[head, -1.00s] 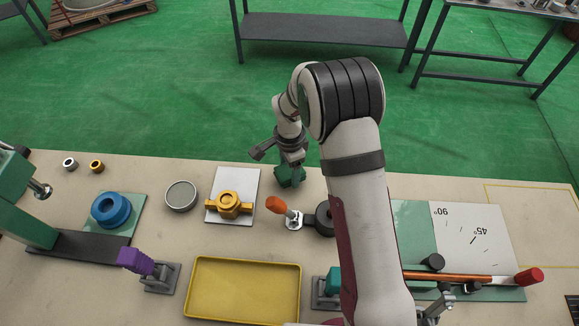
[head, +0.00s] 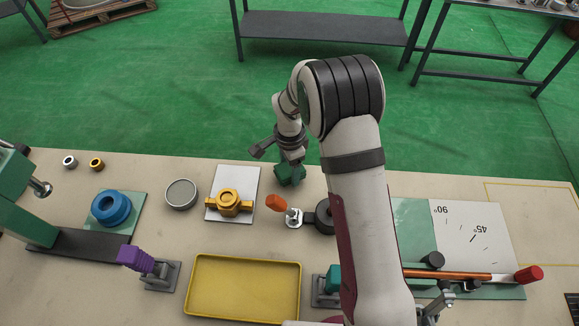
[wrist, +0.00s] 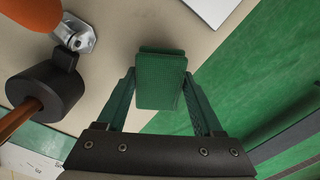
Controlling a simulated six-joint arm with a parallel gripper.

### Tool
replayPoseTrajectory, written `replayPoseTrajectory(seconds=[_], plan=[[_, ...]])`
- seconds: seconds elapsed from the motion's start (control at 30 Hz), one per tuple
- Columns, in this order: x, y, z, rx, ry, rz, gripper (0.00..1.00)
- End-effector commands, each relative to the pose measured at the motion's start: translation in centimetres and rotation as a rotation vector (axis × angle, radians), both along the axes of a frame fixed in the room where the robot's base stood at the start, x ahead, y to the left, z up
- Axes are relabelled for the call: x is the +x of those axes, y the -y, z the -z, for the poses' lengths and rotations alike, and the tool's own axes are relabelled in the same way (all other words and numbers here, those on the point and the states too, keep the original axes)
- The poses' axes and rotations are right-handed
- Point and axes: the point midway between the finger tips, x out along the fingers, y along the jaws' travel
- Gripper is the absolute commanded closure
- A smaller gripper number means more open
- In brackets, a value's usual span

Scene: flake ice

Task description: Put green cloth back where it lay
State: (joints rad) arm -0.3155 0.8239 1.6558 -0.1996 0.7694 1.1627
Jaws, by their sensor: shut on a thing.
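The green cloth (wrist: 161,82) is a folded dark green pad between the two fingers of my gripper (wrist: 163,92) in the wrist view. My gripper is shut on it. In the head view the cloth (head: 289,175) shows below my gripper (head: 291,162), near the far edge of the beige bench, right of the white plate. I cannot tell whether the cloth touches the bench top.
A white plate with a brass fitting (head: 229,203) lies to the left. An orange-handled clamp (head: 277,203) and a black round part (head: 323,217) are close on the near side. A yellow tray (head: 243,288) lies nearer. The bench's far edge is just beyond the cloth.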

Motion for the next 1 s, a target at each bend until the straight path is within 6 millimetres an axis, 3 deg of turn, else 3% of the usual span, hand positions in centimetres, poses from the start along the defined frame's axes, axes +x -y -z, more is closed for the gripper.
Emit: replayPoseTrajectory(seconds=[1.0], plan=[[0.0, 0.0, 1.1, 0.000, 0.000, 0.000, 0.76]])
